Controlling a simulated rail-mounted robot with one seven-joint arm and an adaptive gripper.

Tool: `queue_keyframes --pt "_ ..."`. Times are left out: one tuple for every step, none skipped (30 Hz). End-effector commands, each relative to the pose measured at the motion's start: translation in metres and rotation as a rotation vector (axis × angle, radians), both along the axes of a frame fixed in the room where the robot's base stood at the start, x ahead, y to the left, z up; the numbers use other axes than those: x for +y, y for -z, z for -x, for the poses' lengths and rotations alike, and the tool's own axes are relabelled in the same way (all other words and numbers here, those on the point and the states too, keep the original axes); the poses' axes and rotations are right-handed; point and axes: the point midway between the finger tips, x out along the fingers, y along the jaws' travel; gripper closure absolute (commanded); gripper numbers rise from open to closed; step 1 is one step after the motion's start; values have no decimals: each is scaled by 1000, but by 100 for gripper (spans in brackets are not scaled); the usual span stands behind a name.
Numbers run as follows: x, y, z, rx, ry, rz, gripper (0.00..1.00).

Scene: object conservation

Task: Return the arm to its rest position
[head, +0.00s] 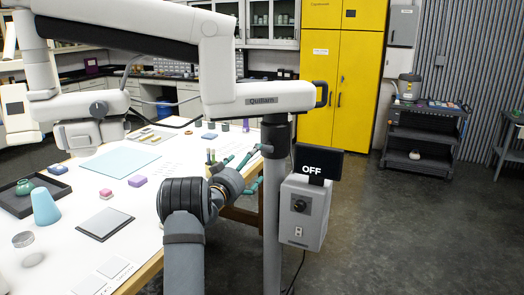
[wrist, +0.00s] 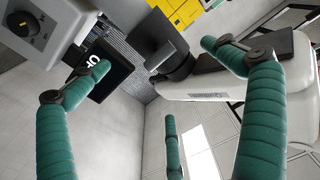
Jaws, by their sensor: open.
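My arm (head: 185,225) rises in the foreground of the head view, bent over the right edge of the white table (head: 150,215). My gripper (head: 247,165) has teal fingers and points right, beside the grey upright post (head: 272,215) of the large microscope stand (head: 225,95). In the wrist view, the fingers of my gripper (wrist: 155,75) are spread apart with nothing between them. Behind them show the black OFF screen (wrist: 105,75) and the white microscope arm (wrist: 215,90). Whether a finger touches the post cannot be told.
A grey control box (head: 305,212) with the OFF screen hangs on the post, close to my gripper. The table holds a blue cone (head: 45,207), a dark tray (head: 18,205), a grey pad (head: 104,224) and small blocks. Open floor (head: 420,230) lies to the right.

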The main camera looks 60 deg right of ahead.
Motion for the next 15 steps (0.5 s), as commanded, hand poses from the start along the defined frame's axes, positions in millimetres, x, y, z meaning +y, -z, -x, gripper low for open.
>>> queue_keyframes --pt "0 0 0 0 0 0 0" --pt "0 0 0 0 0 0 0" --pt "1 1 0 0 0 0 0" --pt "2 1 0 0 -1 0 0" --pt "4 2 0 0 -1 0 0" --pt "8 4 0 0 -2 0 0" --pt "11 4 0 -1 -3 1 0" --pt "15 5 0 -1 -2 1 0" --pt "22 7 1 -1 -2 1 0" --pt "27 8 2 -1 -2 1 0" --pt "33 9 2 -1 -2 2 0" --pt "41 10 3 -1 -3 2 0" --pt "46 10 4 -2 -2 3 0" --pt "52 11 5 -2 -3 2 0" --pt "60 11 6 -2 -2 2 0"
